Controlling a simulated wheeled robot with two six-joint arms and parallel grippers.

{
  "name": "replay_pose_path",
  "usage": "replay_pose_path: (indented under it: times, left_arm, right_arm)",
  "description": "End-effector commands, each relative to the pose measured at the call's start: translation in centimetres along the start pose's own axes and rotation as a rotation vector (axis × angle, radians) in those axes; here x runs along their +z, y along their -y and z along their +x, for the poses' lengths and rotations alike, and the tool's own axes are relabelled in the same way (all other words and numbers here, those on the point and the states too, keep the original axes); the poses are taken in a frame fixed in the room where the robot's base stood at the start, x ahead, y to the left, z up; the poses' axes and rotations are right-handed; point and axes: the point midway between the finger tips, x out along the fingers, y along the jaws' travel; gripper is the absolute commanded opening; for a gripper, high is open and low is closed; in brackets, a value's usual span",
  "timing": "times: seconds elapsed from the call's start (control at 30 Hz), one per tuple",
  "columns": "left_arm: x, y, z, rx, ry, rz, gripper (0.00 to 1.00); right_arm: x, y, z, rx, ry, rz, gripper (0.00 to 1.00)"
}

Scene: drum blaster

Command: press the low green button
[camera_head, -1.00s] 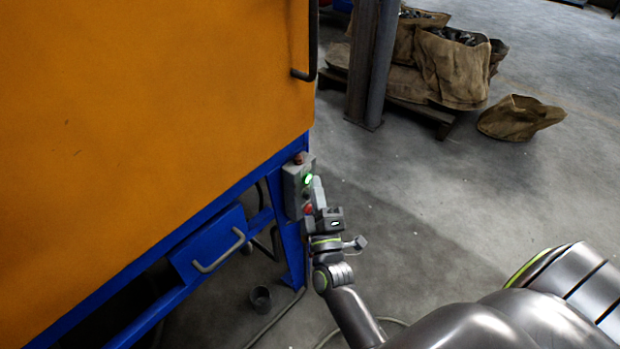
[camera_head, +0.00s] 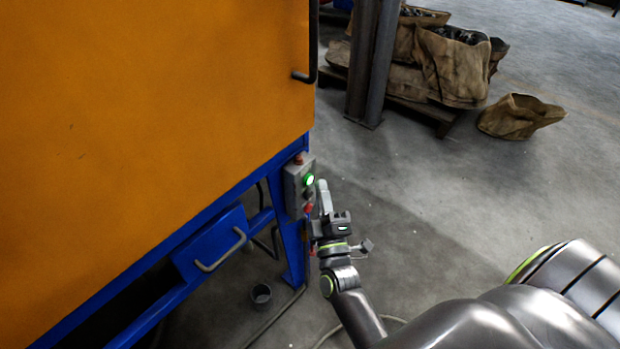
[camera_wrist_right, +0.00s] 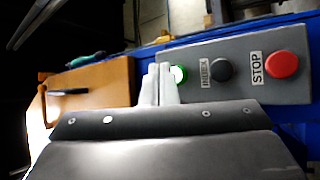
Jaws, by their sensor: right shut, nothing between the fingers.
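The green button (camera_head: 309,180) glows on the grey control box (camera_head: 292,189) at the corner of the blue frame. In the right wrist view the lit green button (camera_wrist_right: 178,75) sits at the left end of the box, partly hidden behind my fingertips. My right gripper (camera_head: 322,187) is shut and empty, its fingers pointing up just to the right of the box. In the head view a small gap shows between its tips and the green button. The shut fingers also show in the right wrist view (camera_wrist_right: 159,82). My left gripper is not in view.
On the same box are a black button (camera_wrist_right: 221,70) labelled INDEX and a red STOP button (camera_wrist_right: 281,64). The big orange cabinet (camera_head: 150,110) fills the left. A steel post (camera_head: 372,65) and sacks (camera_head: 452,65) stand behind. Open floor lies to the right.

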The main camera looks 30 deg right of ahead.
Motion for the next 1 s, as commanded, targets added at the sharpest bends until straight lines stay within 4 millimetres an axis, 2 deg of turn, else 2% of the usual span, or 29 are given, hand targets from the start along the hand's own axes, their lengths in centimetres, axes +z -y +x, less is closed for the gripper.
replay_pose_path:
  times: [0.5,1.0]
  left_arm:
    - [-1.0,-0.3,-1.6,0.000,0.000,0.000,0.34]
    - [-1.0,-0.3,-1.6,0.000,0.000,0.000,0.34]
  right_arm:
    - [2.3,-2.4,-3.2,-0.001,0.000,-0.002,0.00]
    - [2.5,-2.5,-3.5,0.000,0.000,-0.001,0.00]
